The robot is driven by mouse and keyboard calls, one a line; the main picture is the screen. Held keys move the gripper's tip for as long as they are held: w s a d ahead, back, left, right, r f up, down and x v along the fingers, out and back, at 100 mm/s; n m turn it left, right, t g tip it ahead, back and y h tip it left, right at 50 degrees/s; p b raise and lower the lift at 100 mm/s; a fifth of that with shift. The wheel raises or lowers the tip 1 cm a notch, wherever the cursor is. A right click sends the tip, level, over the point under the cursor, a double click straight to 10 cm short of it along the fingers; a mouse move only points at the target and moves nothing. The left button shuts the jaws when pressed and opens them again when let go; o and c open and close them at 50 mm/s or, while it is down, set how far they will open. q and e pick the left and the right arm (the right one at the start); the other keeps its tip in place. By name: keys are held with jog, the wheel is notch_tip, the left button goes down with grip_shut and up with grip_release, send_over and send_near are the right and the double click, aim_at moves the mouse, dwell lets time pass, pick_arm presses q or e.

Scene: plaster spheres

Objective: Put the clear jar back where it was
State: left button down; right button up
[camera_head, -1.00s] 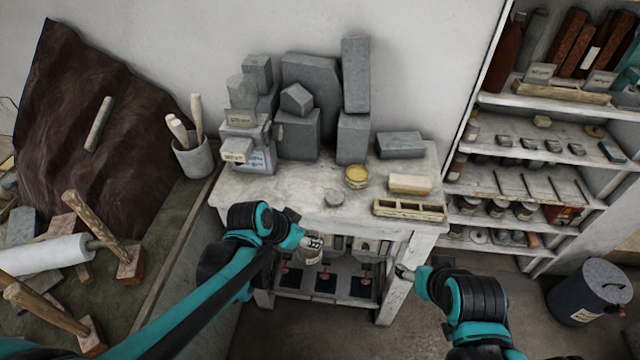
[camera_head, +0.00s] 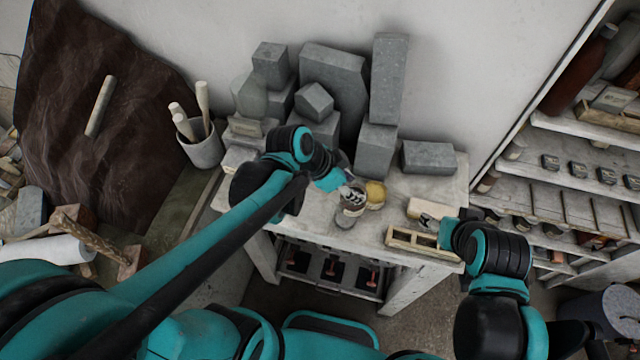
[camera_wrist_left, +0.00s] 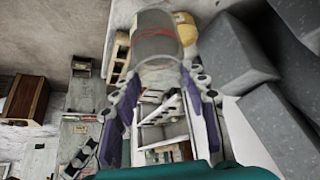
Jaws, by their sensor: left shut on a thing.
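The clear jar (camera_head: 347,214) is in my left gripper (camera_head: 352,194), over the front part of the white table's top (camera_head: 300,215). I cannot tell whether its base touches the table. In the left wrist view the see-through jar (camera_wrist_left: 157,42) sits between the tips of the two fingers (camera_wrist_left: 158,85), with a reddish band showing on it. A round yellow-topped tin (camera_head: 376,194) is right beside the jar in the head view. My right gripper (camera_head: 430,223) is at the wooden divided tray (camera_head: 402,240); its fingers are too small to read.
Grey stone blocks (camera_head: 375,150) stand along the back of the table. A pale block (camera_head: 426,208) lies behind the wooden tray. A pot of tools (camera_head: 203,150) stands to the left, and shelves (camera_head: 560,195) stand to the right.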

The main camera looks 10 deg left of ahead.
pick_arm(q)
jog(key=w+a+f+b, duration=0.2)
jog(key=w+a+f, duration=0.1)
jog(key=a+f, duration=0.7)
jog(key=shift+a+f, duration=0.3)
jog(key=shift+a, duration=0.25)
pick_arm(e)
jog(key=shift+s+f, duration=0.25)
jog(key=shift+f, duration=0.75)
pick_arm(q)
jog(key=shift+s, duration=0.1)
pick_arm(e)
jog(key=shift+s, duration=0.1)
pick_arm(q)
jog(key=c, duration=1.3)
grip_release()
jog(key=shift+f+b, duration=0.15)
jog(key=shift+b, duration=0.2)
jog(key=o, duration=0.5)
jog(key=shift+c, duration=0.2)
pick_arm(e)
jog(key=shift+f, duration=0.1)
